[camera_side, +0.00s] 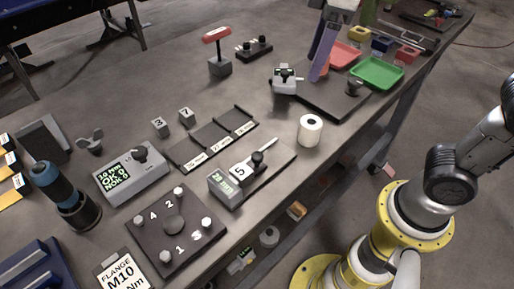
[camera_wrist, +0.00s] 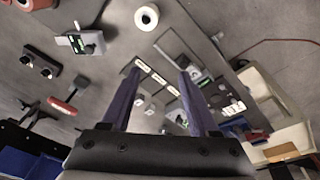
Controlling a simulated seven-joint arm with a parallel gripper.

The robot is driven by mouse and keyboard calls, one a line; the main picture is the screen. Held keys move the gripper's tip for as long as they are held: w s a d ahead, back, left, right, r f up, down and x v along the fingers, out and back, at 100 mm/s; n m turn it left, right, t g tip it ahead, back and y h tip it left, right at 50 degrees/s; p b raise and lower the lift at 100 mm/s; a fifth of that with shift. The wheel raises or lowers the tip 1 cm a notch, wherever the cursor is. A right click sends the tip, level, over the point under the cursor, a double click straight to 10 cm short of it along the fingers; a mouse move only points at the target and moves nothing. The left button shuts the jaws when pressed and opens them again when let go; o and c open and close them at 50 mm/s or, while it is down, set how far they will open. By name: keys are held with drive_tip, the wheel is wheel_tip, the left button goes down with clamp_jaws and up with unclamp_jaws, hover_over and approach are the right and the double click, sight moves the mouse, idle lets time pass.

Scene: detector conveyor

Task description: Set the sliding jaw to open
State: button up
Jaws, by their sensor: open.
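The gauge with the sliding jaw, as best I can tell, is the small grey unit with a lit display (camera_side: 222,186) on a dark base plate near the table's middle. A block marked 5 sits beside the display, and a black knob (camera_side: 257,158) stands on the rail by a pale rod. The jaw's exact position is hard to read. In the wrist view the gauge (camera_wrist: 182,59) appears small, partly behind a finger. My gripper (camera_side: 318,76) is open and empty, with long purple fingers, at the back right, well away from the gauge. Its spread fingers (camera_wrist: 158,70) show in the wrist view.
A white roll (camera_side: 310,131) stands right of the gauge. A three-slot tray (camera_side: 213,136) and number cubes (camera_side: 186,116) lie behind-left. A numbered plate (camera_side: 175,247) and a display box (camera_side: 130,175) are to the left. A white device (camera_side: 285,81) stands near my gripper.

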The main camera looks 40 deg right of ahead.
drive_tip(key=w+a+f+n+g, duration=0.1)
drive_tip(key=w+a+f+n, duration=0.15)
drive_tip(key=a, duration=0.35)
drive_tip(key=g, duration=0.1)
approach(257, 156)
drive_tip(key=shift+n+h, duration=0.25)
drive_tip(key=shift+h, duration=0.05)
wheel_tip(257, 156, down, 8)
drive_tip(key=shift+a+f, duration=0.15)
drive_tip(key=shift+f, duration=0.05)
clamp_jaws()
idle(1.0)
